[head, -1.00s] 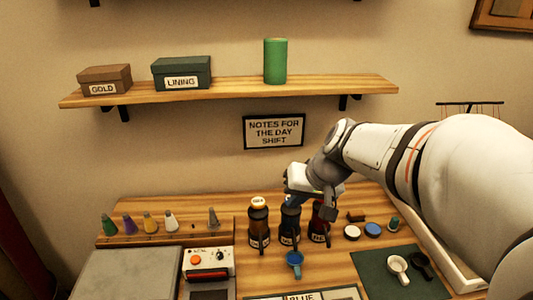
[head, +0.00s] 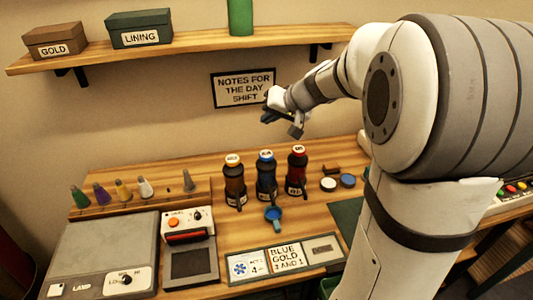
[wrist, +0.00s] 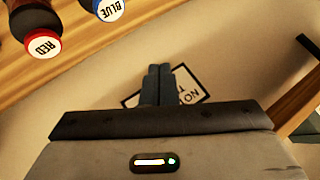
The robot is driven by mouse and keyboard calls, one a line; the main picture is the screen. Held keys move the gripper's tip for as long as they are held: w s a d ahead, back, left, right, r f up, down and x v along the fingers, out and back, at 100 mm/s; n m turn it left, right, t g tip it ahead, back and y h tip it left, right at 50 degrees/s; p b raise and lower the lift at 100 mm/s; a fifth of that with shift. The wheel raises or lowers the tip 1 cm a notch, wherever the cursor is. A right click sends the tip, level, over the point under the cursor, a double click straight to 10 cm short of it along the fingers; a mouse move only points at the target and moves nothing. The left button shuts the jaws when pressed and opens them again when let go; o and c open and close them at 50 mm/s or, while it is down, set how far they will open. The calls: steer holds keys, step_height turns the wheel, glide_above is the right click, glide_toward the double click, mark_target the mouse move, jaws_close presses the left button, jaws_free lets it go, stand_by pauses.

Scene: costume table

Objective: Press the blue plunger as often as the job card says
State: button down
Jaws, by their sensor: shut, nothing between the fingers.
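The blue pump bottle (head: 266,175) stands upright between a gold-topped bottle (head: 234,182) and a red-topped bottle (head: 297,174). Its blue plunger (head: 266,155) is uncovered, and its round BLUE label also shows in the wrist view (wrist: 111,9). The job card (head: 286,257) lies at the table's front and appears to read "BLUE GOLD 1 AND 1". My gripper (head: 281,120) is in the air above and behind the bottles, clear of the plunger. Its fingers (wrist: 157,84) are together and empty.
A wall sign (head: 243,88) is behind my gripper, below a shelf (head: 190,50) with boxes. A small device (head: 190,230) and a grey lamp box (head: 105,255) stand at left. Two round lids (head: 347,181) lie right of the bottles. My arm hides the table's right part.

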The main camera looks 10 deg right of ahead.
steer(key=b, duration=0.5)
glide_above(265, 153)
steer(key=s+d, duration=0.1)
step_height(265, 153, down, 8)
steer(key=shift+s+r, duration=0.1)
steer(key=shift+s, duration=0.05)
steer(key=shift+f+b, duration=0.5)
steer(key=shift+b, duration=0.05)
steer(key=shift+f, duration=0.1)
stand_by(1.1)
steer(key=shift+f+b, duration=0.35)
steer(key=shift+b, duration=0.4)
steer(key=shift+f+b, duration=0.8)
steer(key=shift+b, duration=0.2)
stand_by(0.7)
steer(key=shift+r, duration=0.15)
steer(key=shift+r+p, duration=0.7)
steer(key=shift+r, duration=0.4)
